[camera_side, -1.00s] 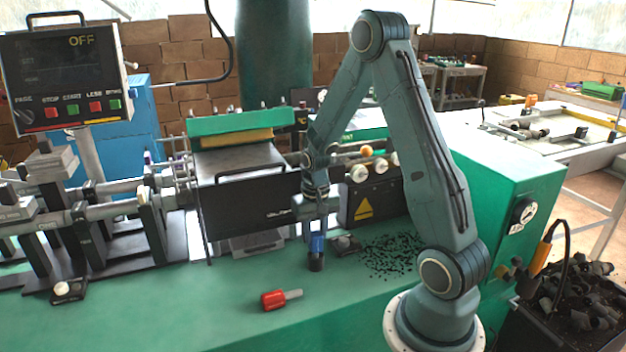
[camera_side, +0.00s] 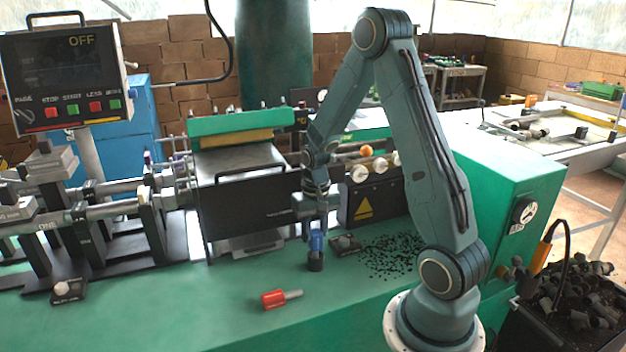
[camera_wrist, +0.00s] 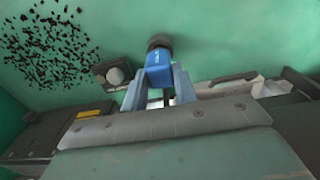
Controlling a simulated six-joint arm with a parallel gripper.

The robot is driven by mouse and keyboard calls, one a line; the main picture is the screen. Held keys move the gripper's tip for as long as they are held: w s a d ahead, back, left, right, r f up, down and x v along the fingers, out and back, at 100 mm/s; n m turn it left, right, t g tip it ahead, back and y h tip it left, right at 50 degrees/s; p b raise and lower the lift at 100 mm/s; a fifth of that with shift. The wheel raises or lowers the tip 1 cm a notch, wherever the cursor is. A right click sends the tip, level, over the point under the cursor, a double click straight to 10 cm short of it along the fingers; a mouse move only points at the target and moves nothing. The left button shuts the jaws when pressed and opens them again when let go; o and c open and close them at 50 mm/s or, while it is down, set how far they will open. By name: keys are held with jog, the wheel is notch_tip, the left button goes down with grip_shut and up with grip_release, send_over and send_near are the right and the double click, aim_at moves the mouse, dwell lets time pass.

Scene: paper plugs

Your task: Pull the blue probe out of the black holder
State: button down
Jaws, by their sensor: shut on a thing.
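The blue probe (camera_side: 316,241) stands upright at the front of the green bench, its lower end meeting the black holder (camera_side: 315,264). My gripper (camera_side: 316,234) points down over it from above and is shut on the probe. In the wrist view, the two fingers of my gripper (camera_wrist: 158,82) press the blue probe (camera_wrist: 158,62) from both sides. The black holder (camera_wrist: 159,42) shows just beyond the probe. How deep the probe sits in the holder is hidden.
A red-handled screwdriver (camera_side: 274,299) lies in front on the bench. A small black block with a pale knob (camera_side: 345,243) stands close right of the holder. Black scraps (camera_side: 393,255) lie farther right. A machine with a dark front panel (camera_side: 240,207) stands close behind at left.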

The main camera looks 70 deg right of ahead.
jog(key=shift+r, duration=2)
dwell(0.3)
jog(key=shift+r, duration=1.4)
